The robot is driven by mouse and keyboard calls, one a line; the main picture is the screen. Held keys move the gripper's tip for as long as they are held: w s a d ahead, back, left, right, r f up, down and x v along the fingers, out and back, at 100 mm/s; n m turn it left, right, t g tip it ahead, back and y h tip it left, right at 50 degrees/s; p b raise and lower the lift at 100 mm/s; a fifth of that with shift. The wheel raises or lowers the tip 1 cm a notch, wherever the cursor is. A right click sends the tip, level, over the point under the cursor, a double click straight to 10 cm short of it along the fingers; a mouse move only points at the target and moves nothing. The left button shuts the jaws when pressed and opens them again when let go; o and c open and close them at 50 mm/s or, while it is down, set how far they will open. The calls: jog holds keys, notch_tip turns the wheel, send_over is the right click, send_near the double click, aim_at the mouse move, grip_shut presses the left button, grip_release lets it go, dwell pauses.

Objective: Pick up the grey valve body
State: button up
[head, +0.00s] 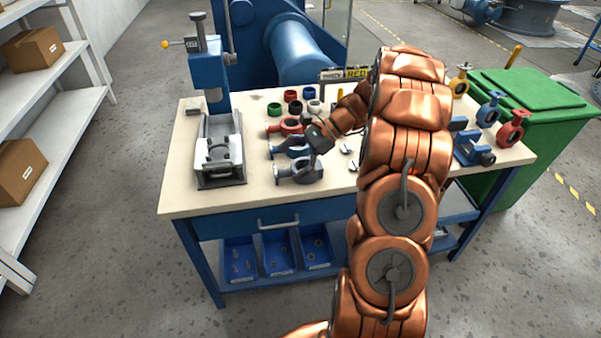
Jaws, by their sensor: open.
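The grey valve body (298,172) lies on the workbench, nearest the front edge in a column of valve bodies left of my arm. A blue valve body (284,149) lies just behind it and a red one (276,128) behind that. My gripper (318,144) is dark, small in the picture, and open. It is just behind and above the right part of the grey valve body and beside the blue one. I cannot tell whether it touches either. Part of the blue valve body is hidden by my gripper.
Coloured rings (291,96) sit at the back of the workbench (262,215). A press with a grey fixture (220,152) stands at the left. More valves (489,110) and a blue vise (473,150) are at the right. A green bin (545,92) stands beyond. The front strip is clear.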

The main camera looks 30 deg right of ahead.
aim_at(300, 163)
jog(key=d+f+m+t, duration=0.1)
jog(key=d+f+m, duration=0.1)
jog(key=d, duration=0.2)
jog(key=w+d+f+m+t, duration=0.1)
jog(key=d+f+t, duration=0.1)
jog(key=d, duration=0.3)
jog(key=d+f+m+t, duration=0.1)
jog(key=d+f+m, duration=0.1)
jog(key=d, duration=0.3)
jog(key=shift+w+f+m+y+b, duration=0.3)
jog(key=shift+w+f, duration=0.1)
jog(key=shift+f, duration=0.25)
jog(key=shift+f+t, duration=0.1)
jog(key=shift+t, duration=0.2)
jog(key=p+x, duration=0.2)
jog(key=x, duration=0.4)
jog(key=shift+a, duration=0.35)
jog(key=shift+w+a+f, duration=0.25)
jog(key=shift+w+a, duration=0.05)
jog(key=shift+w, duration=0.05)
jog(key=shift+c, duration=0.4)
jog(key=c, duration=1.3)
